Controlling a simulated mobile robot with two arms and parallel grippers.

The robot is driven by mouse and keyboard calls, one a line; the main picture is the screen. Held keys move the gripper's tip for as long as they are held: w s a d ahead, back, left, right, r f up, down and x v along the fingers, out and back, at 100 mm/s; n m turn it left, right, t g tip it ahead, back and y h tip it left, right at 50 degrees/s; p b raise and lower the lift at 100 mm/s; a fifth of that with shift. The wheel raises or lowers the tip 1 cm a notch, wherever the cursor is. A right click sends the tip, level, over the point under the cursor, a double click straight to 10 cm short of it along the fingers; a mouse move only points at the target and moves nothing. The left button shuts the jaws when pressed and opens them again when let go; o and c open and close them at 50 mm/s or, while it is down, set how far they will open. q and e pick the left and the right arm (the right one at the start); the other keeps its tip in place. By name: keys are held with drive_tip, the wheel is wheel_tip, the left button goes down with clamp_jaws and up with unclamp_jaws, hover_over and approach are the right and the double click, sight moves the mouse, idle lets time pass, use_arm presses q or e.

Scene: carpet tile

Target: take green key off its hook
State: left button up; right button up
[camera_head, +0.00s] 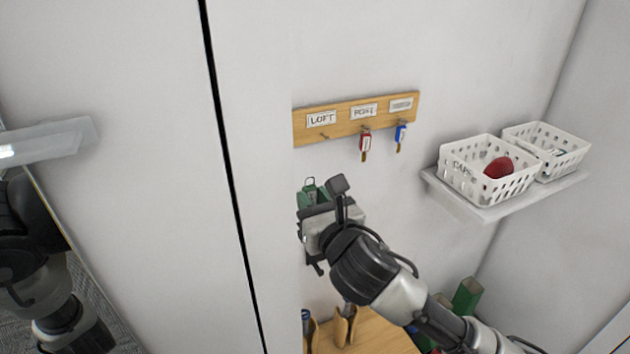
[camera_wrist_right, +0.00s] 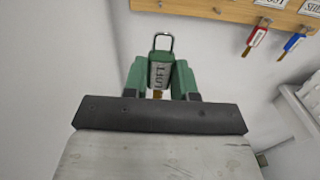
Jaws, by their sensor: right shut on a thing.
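The green key (camera_wrist_right: 160,72), with a tag reading LOFT and a wire loop on top, sits between the fingers of my right gripper (camera_wrist_right: 161,80). In the head view the key (camera_head: 311,190) and the right gripper (camera_head: 314,200) are below the wooden key board (camera_head: 342,129), in front of the wall. The right gripper is shut on the key. The hook under the LOFT label (camera_head: 325,136) is bare, and the key's loop is clear of it. My left gripper is not in view; only part of the left arm shows at the lower left.
A red key (camera_head: 365,143) and a blue key (camera_head: 401,133) hang on the other hooks. White baskets (camera_head: 487,170) stand on a shelf (camera_head: 470,208) to the right. A wooden surface (camera_head: 375,335) with holders is below my right arm.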

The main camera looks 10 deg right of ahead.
drive_tip(key=shift+s+f, duration=0.1)
drive_tip(key=shift+s, duration=0.1)
drive_tip(key=shift+b+v, duration=0.65)
drive_tip(key=shift+v, duration=0.8)
drive_tip(key=shift+p+v, duration=0.4)
drive_tip(key=shift+v, duration=0.95)
drive_tip(key=shift+d, duration=0.1)
